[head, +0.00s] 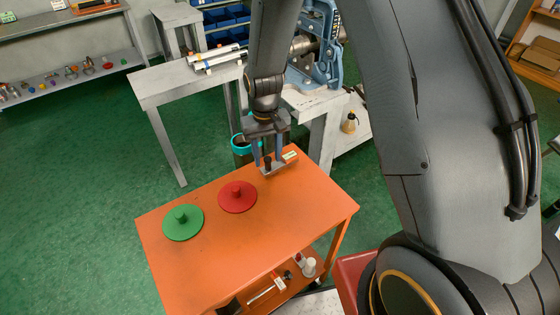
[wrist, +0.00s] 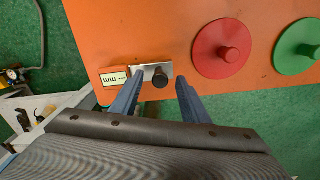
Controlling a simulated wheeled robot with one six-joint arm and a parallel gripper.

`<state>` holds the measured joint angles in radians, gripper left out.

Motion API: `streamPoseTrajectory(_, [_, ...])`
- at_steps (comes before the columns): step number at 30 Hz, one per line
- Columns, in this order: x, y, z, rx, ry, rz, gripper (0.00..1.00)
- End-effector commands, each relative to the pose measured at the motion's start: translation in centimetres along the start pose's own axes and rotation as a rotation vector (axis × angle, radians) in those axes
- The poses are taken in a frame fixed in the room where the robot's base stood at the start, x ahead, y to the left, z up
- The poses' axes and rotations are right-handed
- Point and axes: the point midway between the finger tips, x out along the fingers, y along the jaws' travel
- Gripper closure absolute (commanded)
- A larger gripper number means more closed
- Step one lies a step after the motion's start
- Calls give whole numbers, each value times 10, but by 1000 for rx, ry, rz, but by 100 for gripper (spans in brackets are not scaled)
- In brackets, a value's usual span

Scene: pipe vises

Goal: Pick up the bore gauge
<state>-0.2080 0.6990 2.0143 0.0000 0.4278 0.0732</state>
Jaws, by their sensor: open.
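The bore gauge (head: 281,163) lies near the far edge of the orange table (head: 270,222). In the wrist view the bore gauge (wrist: 145,74) shows a silver plate, a dark upright knob and a pale display marked "mm". My gripper (head: 267,160) is open over it. In the wrist view my gripper's two blue fingers (wrist: 165,80) stand on either side of the dark knob, with gaps visible. I cannot tell how far above the plate the fingertips are.
A red disc with a knob (head: 237,199) and a green one (head: 182,224) lie on the table left of the gauge. A teal-rimmed bin (head: 240,145) stands behind the table. A grey bench (head: 190,80) and a blue machine (head: 315,45) stand beyond. The table's near part is clear.

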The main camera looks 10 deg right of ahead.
Motion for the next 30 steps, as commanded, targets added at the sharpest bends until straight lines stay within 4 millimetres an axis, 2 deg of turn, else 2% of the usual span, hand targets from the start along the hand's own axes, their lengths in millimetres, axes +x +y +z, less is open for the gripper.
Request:
streamPoseTrajectory(6, [15, 0, 1, 0, -1, 0, 58])
streamPoseTrajectory(13, [17, 0, 0, 0, -1, 0, 58])
streamPoseTrajectory(14, [17, 0, 0, 0, -1, 0, 60])
streamPoseTrajectory(21, [16, 0, 0, 0, 0, 0, 100])
streamPoseTrajectory(30, [16, 0, 0, 0, 1, 0, 100])
